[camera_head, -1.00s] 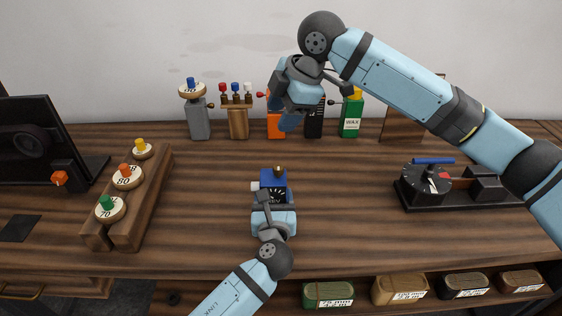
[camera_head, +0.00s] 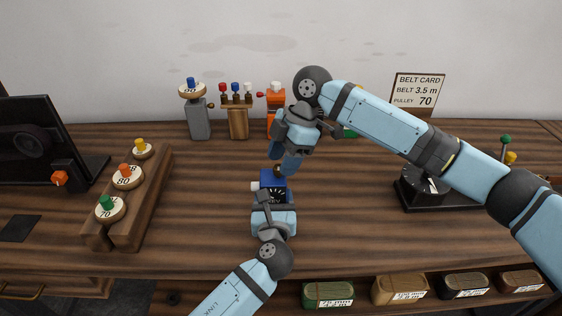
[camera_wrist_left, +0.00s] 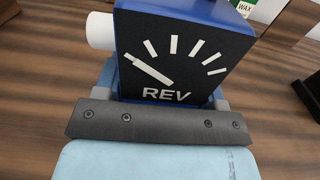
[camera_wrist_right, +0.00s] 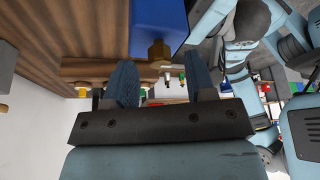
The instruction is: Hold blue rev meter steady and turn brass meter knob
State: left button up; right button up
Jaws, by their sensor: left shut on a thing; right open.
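The blue rev meter (camera_head: 271,181) stands on the bench in the middle, its dial face marked REV (camera_wrist_left: 178,62) filling the left wrist view. My left gripper (camera_head: 273,207) is shut on the meter from the near side. The brass meter knob (camera_wrist_right: 158,52) sticks out of the meter's blue body in the right wrist view; in the head view it is partly hidden by the right fingers. My right gripper (camera_head: 286,163) is open just above and behind the meter. Its two fingers (camera_wrist_right: 160,82) point toward the knob, with nothing held between them.
A wooden rack (camera_head: 130,197) with numbered pulleys stands left. A grey post (camera_head: 199,120), a peg stand (camera_head: 237,120) and an orange can (camera_head: 275,124) stand at the back. A black device (camera_head: 422,190) is at right, before a belt card (camera_head: 417,92). Bench around the meter is clear.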

pick_arm(q)
jog(key=shift+f, duration=0.1)
pick_arm(e)
jog(key=shift+s+a+f, duration=0.1)
jog(key=shift+a+f, duration=0.1)
jog(key=shift+f, duration=0.35)
jog(key=c, duration=0.9)
